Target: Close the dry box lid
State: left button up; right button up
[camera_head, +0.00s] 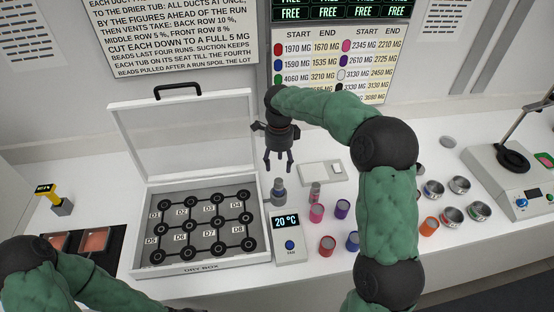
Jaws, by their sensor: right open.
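The dry box (269,240) is a white box on the bench at left centre, with a grid of dark round seats labelled D1 to D8 inside. Its lid (165,140) stands open at the back, a pale see-through panel in a white frame with a dark handle (178,90) on its top edge. My right gripper (280,168) is open and empty, pointing down, to the right of the lid and above the bench behind the temperature unit. My left arm comes in at the lower left; its gripper cannot be made out.
A 20 °C unit (288,250) stands right of the box. Coloured jars, including a pink one (317,212), stand near my right arm. Dark-framed orange pads (97,240) lie left.

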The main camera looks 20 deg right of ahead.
aim_at(112, 108)
jog(key=k+j, duration=0.2)
jog(key=k, duration=0.3)
jog(key=k+j, duration=0.2)
jog(key=k, duration=0.25)
